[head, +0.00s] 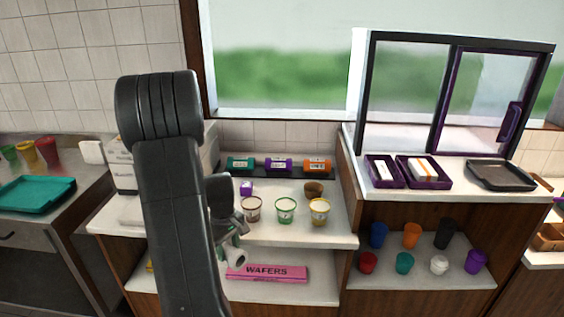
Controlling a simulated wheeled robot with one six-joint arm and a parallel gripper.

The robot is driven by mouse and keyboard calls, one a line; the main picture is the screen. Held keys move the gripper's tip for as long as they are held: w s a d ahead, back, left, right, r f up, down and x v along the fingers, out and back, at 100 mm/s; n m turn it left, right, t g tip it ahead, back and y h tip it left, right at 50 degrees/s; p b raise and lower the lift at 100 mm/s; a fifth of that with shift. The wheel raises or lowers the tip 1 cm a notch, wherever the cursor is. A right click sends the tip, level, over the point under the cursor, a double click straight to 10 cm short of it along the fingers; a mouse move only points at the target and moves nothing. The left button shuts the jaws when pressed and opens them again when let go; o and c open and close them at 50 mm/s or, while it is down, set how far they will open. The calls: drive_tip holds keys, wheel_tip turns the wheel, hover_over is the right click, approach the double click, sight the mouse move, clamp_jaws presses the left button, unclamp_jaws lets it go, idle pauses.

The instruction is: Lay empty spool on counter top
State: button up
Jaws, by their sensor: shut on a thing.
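My gripper (230,240) hangs just right of my dark arm, in front of the middle counter. It is shut on a small pale round thing (238,258), which looks like the empty spool and is partly hidden by the gripper. The spool shows below the front edge of the white counter top (325,237), above the lower shelf; I cannot tell its exact distance from either. My arm hides the left part of the counter top.
A pink wafers box (267,273) lies on the shelf below. The counter's front right strip is clear.

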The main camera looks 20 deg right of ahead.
drive_tip(key=s+d+r+n, duration=0.3)
drive_tip(key=d+r+n, duration=0.4)
drive_tip(key=d+r, duration=0.4)
drive_tip(key=shift+s+d, duration=0.3)
drive_tip(key=shift+d, duration=0.65)
